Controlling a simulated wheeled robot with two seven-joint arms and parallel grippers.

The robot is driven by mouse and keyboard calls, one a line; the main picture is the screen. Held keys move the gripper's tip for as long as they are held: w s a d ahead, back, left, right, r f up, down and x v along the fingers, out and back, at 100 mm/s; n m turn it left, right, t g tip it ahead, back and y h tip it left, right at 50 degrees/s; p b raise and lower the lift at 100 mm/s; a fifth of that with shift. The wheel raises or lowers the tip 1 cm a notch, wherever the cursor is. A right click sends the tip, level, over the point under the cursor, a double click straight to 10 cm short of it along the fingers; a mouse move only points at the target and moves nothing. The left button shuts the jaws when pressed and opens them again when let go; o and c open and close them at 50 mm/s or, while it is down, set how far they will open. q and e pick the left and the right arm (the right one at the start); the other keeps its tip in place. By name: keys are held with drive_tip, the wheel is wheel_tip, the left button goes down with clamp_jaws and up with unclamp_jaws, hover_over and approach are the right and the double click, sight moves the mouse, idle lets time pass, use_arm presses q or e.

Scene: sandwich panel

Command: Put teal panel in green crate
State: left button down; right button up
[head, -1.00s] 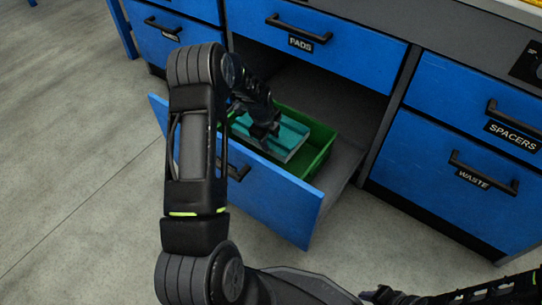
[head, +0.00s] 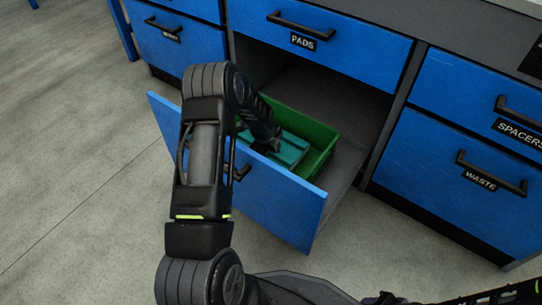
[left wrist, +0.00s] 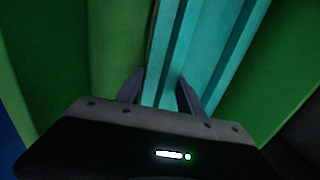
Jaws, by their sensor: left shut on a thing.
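The teal panel (head: 292,148) is inside the green crate (head: 322,160), which sits in the open blue drawer. In the left wrist view the teal panel (left wrist: 197,50) runs up between green crate walls (left wrist: 280,75). My left gripper (head: 268,147) is down in the crate, and in the left wrist view its two fingers (left wrist: 160,92) are shut on the panel's edge. My own arm hides part of the crate and panel in the head view. Whether the panel touches the crate floor cannot be told. My right gripper does not show clearly; only dark arm parts appear at the lower right.
The open drawer's blue front (head: 275,210) stands between me and the crate. Closed drawers labelled PADS (head: 325,42), SPACERS (head: 480,90) and WASTE (head: 475,180) surround it. The grey drawer floor (head: 345,175) is bare to the right of the crate.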

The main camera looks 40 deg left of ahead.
use_arm(q)
drive_tip(key=shift+f, duration=0.1)
drive_tip(key=c, duration=0.7)
unclamp_jaws()
drive_tip(key=shift+c, duration=0.2)
drive_tip(key=shift+r, duration=0.35)
drive_tip(key=p+v, duration=0.4)
drive_tip(key=v, duration=0.7)
drive_tip(key=shift+r, duration=0.3)
